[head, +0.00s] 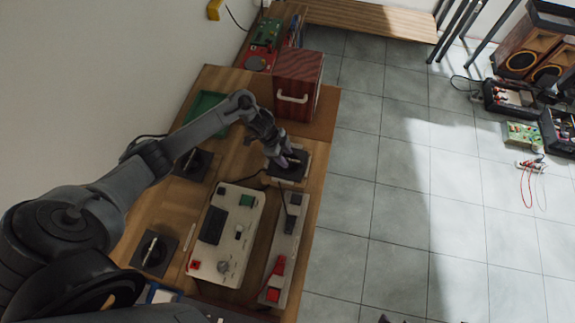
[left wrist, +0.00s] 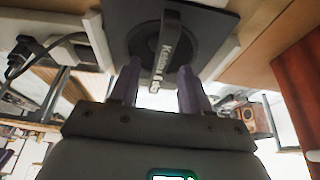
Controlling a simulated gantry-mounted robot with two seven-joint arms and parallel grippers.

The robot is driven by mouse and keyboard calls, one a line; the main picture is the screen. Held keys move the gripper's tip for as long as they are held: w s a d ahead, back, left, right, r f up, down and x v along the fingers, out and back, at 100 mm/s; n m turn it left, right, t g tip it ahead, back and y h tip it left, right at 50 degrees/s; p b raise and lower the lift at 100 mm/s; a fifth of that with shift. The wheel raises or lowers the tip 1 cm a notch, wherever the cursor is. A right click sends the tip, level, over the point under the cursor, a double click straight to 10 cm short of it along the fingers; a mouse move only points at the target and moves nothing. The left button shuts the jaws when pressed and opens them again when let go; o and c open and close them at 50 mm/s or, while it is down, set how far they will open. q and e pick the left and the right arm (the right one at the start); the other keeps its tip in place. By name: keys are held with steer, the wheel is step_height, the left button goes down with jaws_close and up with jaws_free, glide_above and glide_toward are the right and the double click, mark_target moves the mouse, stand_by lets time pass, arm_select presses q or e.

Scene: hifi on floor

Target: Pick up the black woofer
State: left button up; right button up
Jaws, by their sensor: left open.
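A black woofer (head: 293,174), a square black plate with a round cone and a labelled bar handle, lies at the right edge of the wooden table (head: 232,153). My left gripper (head: 284,161) is right over it in the head view and hides part of it. In the left wrist view, the woofer (left wrist: 199,34) is straight ahead. The open purple fingertips (left wrist: 157,82) straddle the lower end of its handle (left wrist: 163,50) with gaps on both sides. Whether they reach down beside the handle is hard to tell. My right gripper is not recognisable in view.
Two similar black square pieces with handles, one farther back (head: 193,164) and one nearer (head: 154,253), lie on the table's left. A white control box (head: 228,230) and a narrow white panel (head: 286,243) lie nearer. A red box (head: 298,82) stands behind. Speakers and electronics lie right on the tiled floor.

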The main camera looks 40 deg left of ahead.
arm_select(q)
steer(key=shift+x, duration=1.35)
jaws_close()
stand_by(0.3)
steer(key=shift+r, duration=0.1)
